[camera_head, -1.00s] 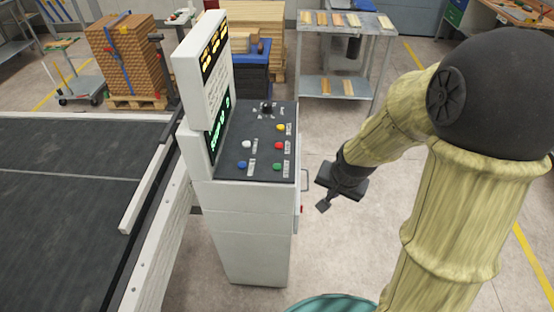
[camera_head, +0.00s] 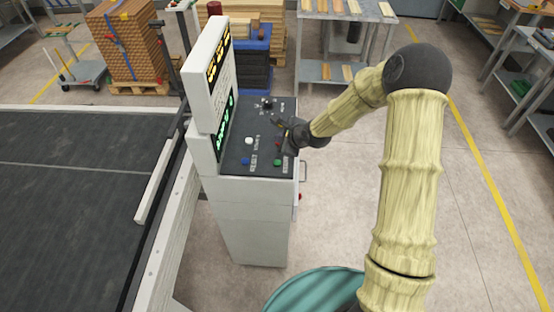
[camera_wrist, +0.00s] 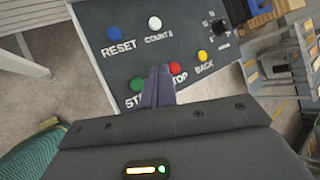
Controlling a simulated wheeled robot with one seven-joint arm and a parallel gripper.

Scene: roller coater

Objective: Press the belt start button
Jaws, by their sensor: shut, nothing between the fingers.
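The control panel (camera_head: 262,172) is a dark sloped face on a white cabinet. The green button (camera_head: 278,162), labelled START, is near its front right corner; it also shows in the wrist view (camera_wrist: 136,84), left of my fingers. My gripper (camera_head: 277,123) is shut and empty over the panel's right side. In the wrist view my gripper (camera_wrist: 160,68) has its fingertips between the green button and the red button (camera_wrist: 174,67), partly covering both labels. I cannot tell whether the fingertips touch the panel.
The wrist view also shows a blue RESET button (camera_wrist: 113,33), a white button (camera_wrist: 155,22), a yellow BACK button (camera_wrist: 202,56) and a black knob (camera_wrist: 218,28). An upright display (camera_head: 213,75) stands left of the panel. The black belt (camera_head: 70,210) lies further left.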

